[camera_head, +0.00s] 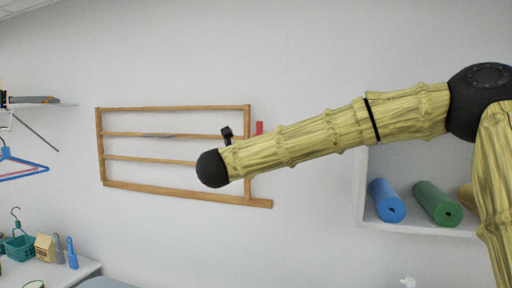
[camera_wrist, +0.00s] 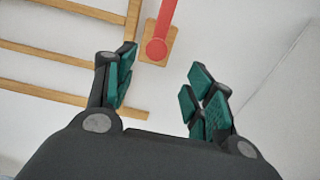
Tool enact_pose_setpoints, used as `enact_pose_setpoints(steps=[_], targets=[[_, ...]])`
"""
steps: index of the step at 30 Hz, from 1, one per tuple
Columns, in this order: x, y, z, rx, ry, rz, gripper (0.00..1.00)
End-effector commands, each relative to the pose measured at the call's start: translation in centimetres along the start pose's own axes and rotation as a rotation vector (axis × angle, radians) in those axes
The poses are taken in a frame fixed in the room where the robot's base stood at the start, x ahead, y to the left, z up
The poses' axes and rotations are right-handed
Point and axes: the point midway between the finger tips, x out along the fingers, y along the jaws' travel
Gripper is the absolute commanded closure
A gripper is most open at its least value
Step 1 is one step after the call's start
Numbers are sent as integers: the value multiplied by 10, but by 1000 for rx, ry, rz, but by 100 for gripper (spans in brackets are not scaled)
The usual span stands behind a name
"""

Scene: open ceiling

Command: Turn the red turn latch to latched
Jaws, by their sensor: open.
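The red turn latch (camera_wrist: 158,43) shows at the top of the wrist view. It has a round pivot on a small wooden plate (camera_wrist: 167,55), and its bar runs up out of the frame. In the head view only a short red upright piece (camera_head: 259,128) shows above my arm; the rest is hidden. My gripper (camera_wrist: 160,80) is open and empty. Its green-padded fingers stand apart on either side, below the latch in the picture, and do not appear to touch it. In the head view my arm hides the latch pivot, and the fingers are not clearly visible.
A wooden wall rack (camera_head: 150,108) with several bars is left of the latch. A shelf (camera_head: 362,200) at right holds a blue roll (camera_head: 386,200) and a green roll (camera_head: 437,203). Hangers (camera_head: 22,172) are at far left, above a counter with a teal basket (camera_head: 20,248). Bare wall lies between.

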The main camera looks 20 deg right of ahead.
Motion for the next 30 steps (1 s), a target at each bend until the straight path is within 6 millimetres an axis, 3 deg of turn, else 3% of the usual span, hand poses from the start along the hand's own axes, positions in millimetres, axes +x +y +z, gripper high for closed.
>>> enact_pose_setpoints(steps=[15,21,30], targets=[[79,4,3,-2,1,2,46],[94,3,0,-3,1,3,46],[97,2,-1,-3,0,2,46]])
